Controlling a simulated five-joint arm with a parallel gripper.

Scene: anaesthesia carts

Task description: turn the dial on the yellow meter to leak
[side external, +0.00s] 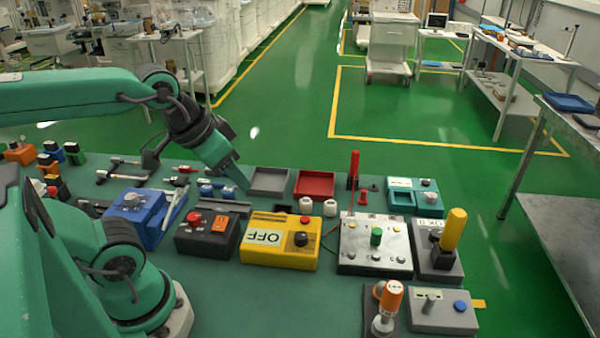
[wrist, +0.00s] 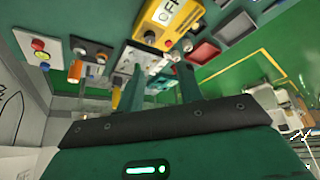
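The yellow meter (side external: 281,258) sits on the green bench near the middle in the side view. It has a white panel (side external: 263,237) reading OFF and a dark round dial (side external: 301,239) on its right part. In the wrist view the yellow meter (wrist: 184,16) is at the top, tilted, with its OFF panel in sight and a dark knob (wrist: 150,36) at its lower left end. My gripper (side external: 244,184) is in the air behind and left of the meter, pointing down and to the right. In the wrist view its two fingers (wrist: 160,88) are apart with nothing held between them.
Left of the meter is a dark box with a red button (side external: 205,236). Right of it is a white panel (side external: 350,262) with a green knob. Grey and red trays (side external: 314,184) lie behind. Bare green bench (side external: 290,300) is in front.

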